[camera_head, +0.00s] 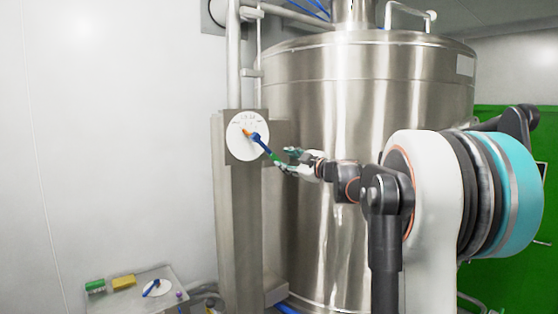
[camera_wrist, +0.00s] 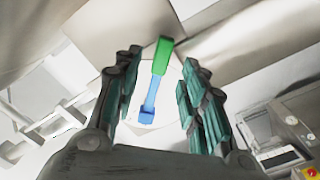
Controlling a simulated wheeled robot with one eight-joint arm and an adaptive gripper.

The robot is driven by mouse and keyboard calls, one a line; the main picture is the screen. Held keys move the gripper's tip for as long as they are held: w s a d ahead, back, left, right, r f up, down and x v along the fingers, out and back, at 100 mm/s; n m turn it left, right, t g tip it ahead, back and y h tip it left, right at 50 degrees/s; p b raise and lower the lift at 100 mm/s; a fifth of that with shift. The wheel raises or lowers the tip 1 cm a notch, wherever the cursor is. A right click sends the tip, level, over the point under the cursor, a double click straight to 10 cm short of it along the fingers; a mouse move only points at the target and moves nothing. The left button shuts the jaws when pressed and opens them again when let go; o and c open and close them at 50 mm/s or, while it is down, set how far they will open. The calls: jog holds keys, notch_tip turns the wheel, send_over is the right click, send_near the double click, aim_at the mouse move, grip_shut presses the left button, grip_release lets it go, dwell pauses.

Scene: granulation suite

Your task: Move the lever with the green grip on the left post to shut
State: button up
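The lever (camera_head: 262,145) is a blue bar with a green grip (camera_head: 275,157) on a round white dial (camera_head: 240,143), mounted on the left post (camera_head: 242,215). In the head view it slants down and to the right from the dial's centre. An orange mark shows on the dial beside the hub; the dial lettering is too small to read. My gripper (camera_head: 285,161) is at the grip end of the lever. In the wrist view my gripper (camera_wrist: 158,95) has its fingers apart, with the green grip (camera_wrist: 162,56) and blue bar (camera_wrist: 150,98) between them. I see no clear contact.
A large steel vessel (camera_head: 335,100) stands right behind the post, close to my arm. A low panel (camera_head: 160,285) at the lower left carries another blue lever on a white dial, with green and yellow blocks.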

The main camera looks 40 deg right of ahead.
jog(key=shift+s, duration=2.35)
